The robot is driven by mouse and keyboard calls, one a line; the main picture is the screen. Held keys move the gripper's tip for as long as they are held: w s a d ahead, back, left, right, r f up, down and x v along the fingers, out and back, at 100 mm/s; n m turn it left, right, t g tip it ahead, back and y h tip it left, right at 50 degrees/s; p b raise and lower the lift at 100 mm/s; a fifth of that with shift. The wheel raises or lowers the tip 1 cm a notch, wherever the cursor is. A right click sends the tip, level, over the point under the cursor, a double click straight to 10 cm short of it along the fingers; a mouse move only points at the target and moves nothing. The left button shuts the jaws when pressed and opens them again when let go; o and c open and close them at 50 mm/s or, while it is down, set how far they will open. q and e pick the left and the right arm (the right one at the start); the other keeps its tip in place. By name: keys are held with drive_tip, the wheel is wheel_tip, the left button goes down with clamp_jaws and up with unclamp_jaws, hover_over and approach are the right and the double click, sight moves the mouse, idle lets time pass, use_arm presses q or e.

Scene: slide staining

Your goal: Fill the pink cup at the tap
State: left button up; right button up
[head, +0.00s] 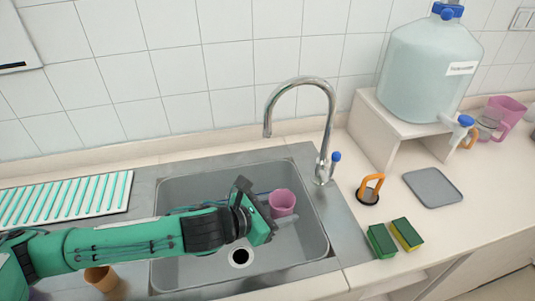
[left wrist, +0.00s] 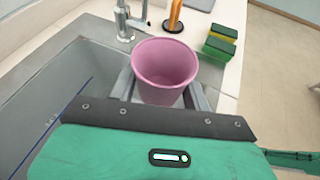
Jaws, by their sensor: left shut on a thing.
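The pink cup (head: 283,203) is upright over the right part of the sink basin, and it looks empty in the left wrist view (left wrist: 165,68). My left gripper (head: 268,216) is shut on the cup, with a finger on either side of it. The chrome tap (head: 329,110) arches over the back of the sink, with its spout end above and behind the cup. Its blue-tipped lever (head: 335,158) is at the right of its base. No water stream is visible. My right gripper is in neither view.
The sink (head: 190,270) has a drain in its floor. A green-striped rack (head: 65,198) lies at left, a brown cup (head: 101,279) at front left. At right are sponges (head: 381,241), an orange-handled item (head: 370,188), a grey tray (head: 433,187) and a large water jug (head: 430,70).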

use_arm(q)
drive_tip(key=shift+w+d+f+m+g+h+b, duration=0.2)
drive_tip(key=shift+w+d+m+g+h+b, duration=0.2)
drive_tip(key=shift+d+m+g, duration=0.25)
drive_tip(key=shift+w+m+g, duration=0.3)
drive_tip(key=shift+m+g, duration=0.05)
drive_tip(key=shift+m+g+h, duration=0.3)
drive_tip(key=shift+m+h, duration=0.1)
drive_tip(key=shift+h, duration=0.1)
drive_tip(key=w+a, duration=0.1)
drive_tip(key=w+a+b, duration=0.1)
drive_tip(key=w, duration=0.1)
drive_tip(key=w+a+r+b, duration=0.1)
drive_tip(key=shift+w, duration=0.25)
drive_tip(key=shift+n+t+y, duration=0.3)
drive_tip(key=shift+n+t, duration=0.2)
drive_tip(key=w+a+r, duration=0.3)
drive_tip(key=w+a+r+b, duration=0.1)
drive_tip(key=w+a+r, duration=0.2)
drive_tip(key=w+a, duration=0.1)
drive_tip(key=shift+w+a+r, duration=0.1)
drive_tip(key=shift+w+r, duration=0.15)
drive_tip(key=shift+w, duration=0.05)
drive_tip(key=shift+w+a+r, duration=0.25)
drive_tip(key=shift+a+r, duration=0.05)
drive_tip(key=shift+a, duration=0.05)
drive_tip(key=shift+f, duration=0.5)
wheel_tip(320, 180, down, 5)
